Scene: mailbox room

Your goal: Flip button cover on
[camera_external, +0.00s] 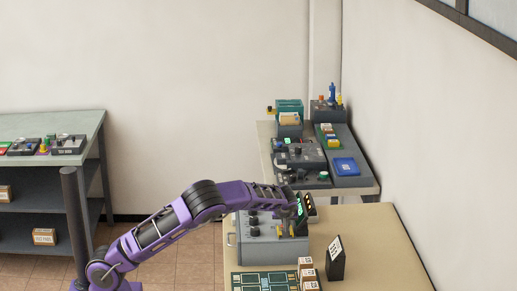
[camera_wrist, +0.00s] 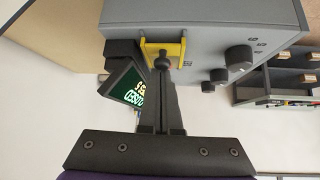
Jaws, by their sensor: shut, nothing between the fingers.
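The grey control box (camera_external: 262,251) stands on the tan table below my arm's end. It also fills the upper part of the wrist view (camera_wrist: 205,17). A yellow-framed part (camera_wrist: 182,47), which looks like the button cover, sits on the box face. A small red spot shows inside its frame. My gripper (camera_wrist: 163,62) is shut and empty, with its dark fingertips at the lower edge of the yellow frame. I cannot tell whether they touch it. The fingers hide part of the frame. In the external view my gripper (camera_external: 300,212) is small above the box's right side.
Black knobs (camera_wrist: 238,57) stick out beside the yellow frame. A dark display with green text (camera_wrist: 128,88) is left of my fingers. On the tan table (camera_external: 385,250), a black sign (camera_external: 336,261) and small boxes (camera_external: 308,273) stand in front. The table's right side is clear.

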